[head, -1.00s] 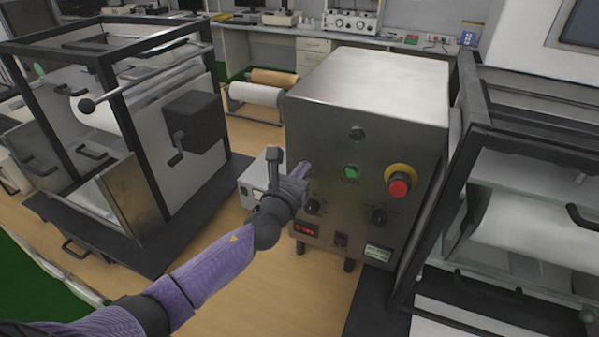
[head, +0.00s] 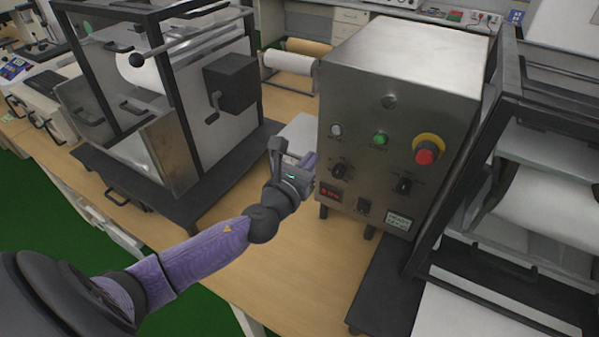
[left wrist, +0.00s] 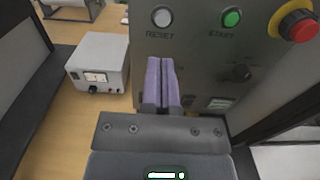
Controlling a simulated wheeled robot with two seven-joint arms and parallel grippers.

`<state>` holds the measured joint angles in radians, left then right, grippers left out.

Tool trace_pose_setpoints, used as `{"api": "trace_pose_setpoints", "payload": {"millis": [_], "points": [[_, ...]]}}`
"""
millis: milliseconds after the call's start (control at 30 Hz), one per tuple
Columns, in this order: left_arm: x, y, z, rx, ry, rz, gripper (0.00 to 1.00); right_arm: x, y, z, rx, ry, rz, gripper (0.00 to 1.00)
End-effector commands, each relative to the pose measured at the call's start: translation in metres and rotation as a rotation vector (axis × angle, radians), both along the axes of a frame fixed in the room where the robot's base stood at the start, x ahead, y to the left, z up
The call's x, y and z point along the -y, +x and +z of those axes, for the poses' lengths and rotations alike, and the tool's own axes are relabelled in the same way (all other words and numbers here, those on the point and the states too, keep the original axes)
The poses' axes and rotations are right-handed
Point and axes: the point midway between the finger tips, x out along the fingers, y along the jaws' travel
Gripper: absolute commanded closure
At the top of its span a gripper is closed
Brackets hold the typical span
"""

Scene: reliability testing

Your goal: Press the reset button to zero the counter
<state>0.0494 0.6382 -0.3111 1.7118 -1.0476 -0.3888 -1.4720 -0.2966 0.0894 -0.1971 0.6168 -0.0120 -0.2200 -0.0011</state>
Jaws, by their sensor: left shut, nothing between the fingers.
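The control box (head: 400,85) is a grey metal box with a panel on its front. The reset button (head: 336,130) is a pale round button at the panel's left; in the left wrist view the reset button (left wrist: 162,17) has the label RESET under it. A red digital counter (head: 331,194) is low on the panel, its digits too small to read. My left gripper (head: 310,160) is shut and empty, in front of the panel, below and left of the reset button. In the left wrist view its fingertips (left wrist: 160,62) point up toward the button, apart from it as far as I can tell. My right gripper is not in view.
A green start button (head: 380,139) and a red emergency stop (head: 425,153) on a yellow ring sit right of reset. Dark knobs (head: 403,186) are below. Framed machines (head: 165,110) stand on both sides.

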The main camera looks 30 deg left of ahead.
Motion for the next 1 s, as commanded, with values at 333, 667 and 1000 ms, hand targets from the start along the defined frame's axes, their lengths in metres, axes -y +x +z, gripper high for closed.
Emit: {"api": "trace_pose_setpoints", "payload": {"millis": [333,667,1000], "points": [[0.003,-0.039,0.000,-0.001,0.000,-0.001,1.00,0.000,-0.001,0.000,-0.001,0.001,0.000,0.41],[0.003,-0.039,0.000,-0.001,0.000,-0.001,1.00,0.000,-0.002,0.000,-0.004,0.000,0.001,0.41],[0.003,-0.039,0.000,-0.001,0.000,-0.001,1.00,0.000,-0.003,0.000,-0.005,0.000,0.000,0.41]]}}
